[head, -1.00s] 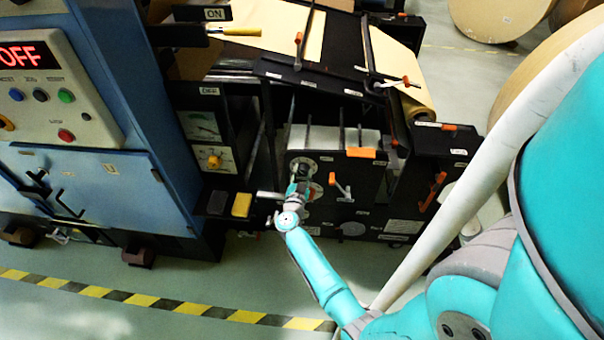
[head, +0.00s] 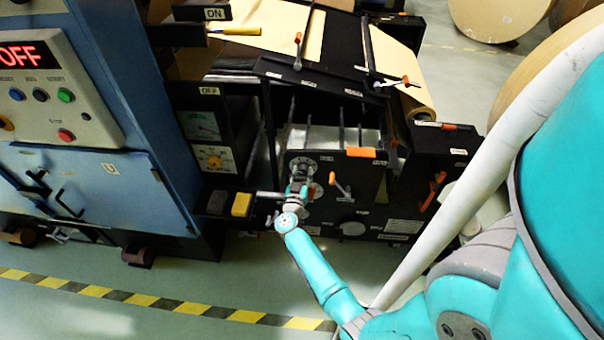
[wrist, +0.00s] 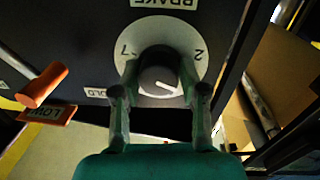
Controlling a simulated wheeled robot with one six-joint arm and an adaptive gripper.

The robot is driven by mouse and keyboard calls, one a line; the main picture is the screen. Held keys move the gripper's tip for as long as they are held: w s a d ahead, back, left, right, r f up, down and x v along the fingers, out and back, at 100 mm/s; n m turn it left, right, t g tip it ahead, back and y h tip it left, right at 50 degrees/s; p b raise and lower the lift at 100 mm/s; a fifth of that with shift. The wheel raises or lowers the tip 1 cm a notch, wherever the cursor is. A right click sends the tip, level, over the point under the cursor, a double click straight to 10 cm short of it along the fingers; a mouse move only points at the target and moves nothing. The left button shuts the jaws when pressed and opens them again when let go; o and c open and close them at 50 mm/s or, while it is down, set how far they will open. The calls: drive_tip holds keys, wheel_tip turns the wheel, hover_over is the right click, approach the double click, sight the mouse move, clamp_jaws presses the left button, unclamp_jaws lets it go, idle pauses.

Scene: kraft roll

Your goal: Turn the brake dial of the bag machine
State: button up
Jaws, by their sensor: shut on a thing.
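The brake dial (wrist: 161,72) is a dark round knob with a white pointer line on a pale plate (wrist: 194,43) marked with numbers. In the wrist view the pointer slants toward the lower right. My gripper (wrist: 159,80) is shut on the knob, one finger on each side. The BRAKE label (wrist: 165,3) shows upside down at the top edge. In the head view my gripper (head: 298,178) is at the front panel of the bag machine (head: 362,205), and its fingers and wrist hide much of the dial.
A blue cabinet (head: 105,190) with a red OFF display stands at left. A yellow block (head: 241,205) is beside the panel. Striped floor tape (head: 150,305) crosses open floor.

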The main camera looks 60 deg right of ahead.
drive_tip(key=o, duration=1.1)
drive_tip(key=shift+d, duration=0.1)
drive_tip(key=shift+o, duration=0.2)
drive_tip(key=v, duration=1.2)
